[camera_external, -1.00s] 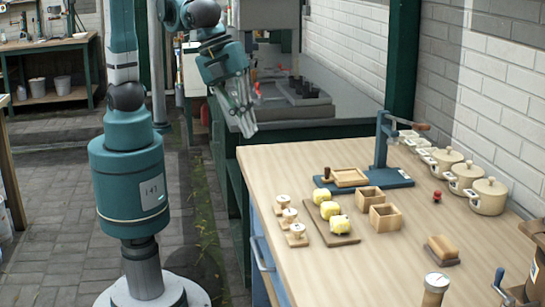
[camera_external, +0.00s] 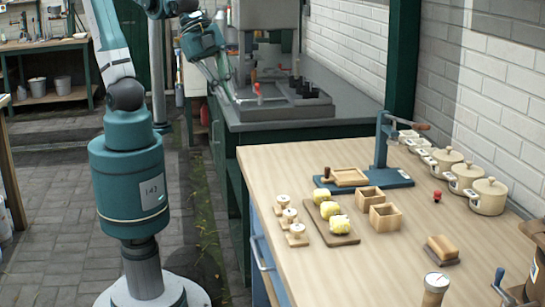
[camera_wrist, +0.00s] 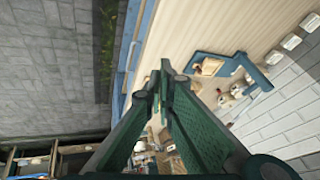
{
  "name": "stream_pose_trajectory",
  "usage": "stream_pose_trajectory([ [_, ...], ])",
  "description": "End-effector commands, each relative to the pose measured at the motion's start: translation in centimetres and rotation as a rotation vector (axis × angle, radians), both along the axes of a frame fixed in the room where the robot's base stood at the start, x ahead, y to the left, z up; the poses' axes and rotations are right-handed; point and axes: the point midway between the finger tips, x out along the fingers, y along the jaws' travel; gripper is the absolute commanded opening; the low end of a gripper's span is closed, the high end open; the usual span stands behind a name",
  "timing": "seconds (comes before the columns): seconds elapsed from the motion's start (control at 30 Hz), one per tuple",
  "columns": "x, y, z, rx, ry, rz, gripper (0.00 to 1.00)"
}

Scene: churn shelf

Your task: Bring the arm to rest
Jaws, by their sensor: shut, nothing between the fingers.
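My gripper (camera_external: 228,88) is up in the air at the back of the external view, near the left edge of the grey counter. It is well apart from the wooden table. In the wrist view my gripper (camera_wrist: 165,75) shows its green fingers brought together at the tips, with nothing held. My arm is bent and reaches away from the table.
The wooden table (camera_external: 330,275) holds butter pieces (camera_external: 331,209) on a board, small wooden boxes (camera_external: 384,216), a blue press (camera_external: 395,180) and lidded pots (camera_external: 487,197). The grey counter (camera_external: 320,122) behind carries a dark tray with black cups (camera_external: 310,88).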

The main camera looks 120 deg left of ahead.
Motion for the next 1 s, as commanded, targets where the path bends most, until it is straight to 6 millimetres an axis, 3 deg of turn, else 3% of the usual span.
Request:
stream_pose_trajectory([
  [0.53, -7.6, 3.4, -1.6, -0.215, -0.083, 0.333, 0.00],
  [0.77, -9.2, 4.0, -2.2, -0.273, -0.103, 0.415, 0.00],
  [1.0, -9.5, 4.1, -2.3, -0.286, -0.109, 0.433, 0.00],
])
